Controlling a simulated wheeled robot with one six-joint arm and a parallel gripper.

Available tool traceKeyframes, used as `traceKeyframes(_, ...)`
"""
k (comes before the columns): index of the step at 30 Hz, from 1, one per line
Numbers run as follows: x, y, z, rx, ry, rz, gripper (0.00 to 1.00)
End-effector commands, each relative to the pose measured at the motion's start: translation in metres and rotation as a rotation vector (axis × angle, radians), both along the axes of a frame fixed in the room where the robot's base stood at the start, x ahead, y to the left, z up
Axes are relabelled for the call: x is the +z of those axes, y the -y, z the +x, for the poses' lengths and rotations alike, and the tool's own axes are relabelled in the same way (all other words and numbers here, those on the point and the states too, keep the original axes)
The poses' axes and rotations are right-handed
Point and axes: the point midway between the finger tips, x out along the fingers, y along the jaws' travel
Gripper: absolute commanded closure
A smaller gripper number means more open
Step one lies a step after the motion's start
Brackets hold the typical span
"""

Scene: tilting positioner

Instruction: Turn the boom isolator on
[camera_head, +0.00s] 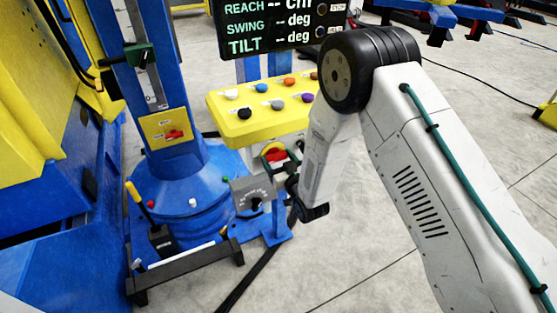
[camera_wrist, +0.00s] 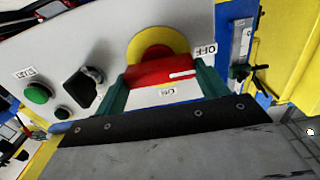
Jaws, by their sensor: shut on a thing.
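The boom isolator shows in the wrist view as a red bar handle (camera_wrist: 150,75) on a round yellow disc (camera_wrist: 158,46), set in a pale panel. An OFF label (camera_wrist: 206,50) is at its upper right and an ON label (camera_wrist: 167,91) just below it. A white mark on the handle's right end points right, between the two labels. My gripper (camera_wrist: 163,86) is shut on the handle, with a green finger at each end. In the head view the red handle (camera_head: 276,156) is partly hidden by my gripper, below the yellow console.
A grey dial plate (camera_head: 252,190) stands close by. Another red handle (camera_head: 174,134) is on the blue column.

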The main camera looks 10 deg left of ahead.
Motion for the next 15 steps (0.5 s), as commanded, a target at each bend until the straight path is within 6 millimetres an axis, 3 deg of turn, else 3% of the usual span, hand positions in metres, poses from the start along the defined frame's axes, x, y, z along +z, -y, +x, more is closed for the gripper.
traceKeyframes(15, -0.0006, 0.0019, 0.0008, 0.0, -0.193, 0.286, 0.5)
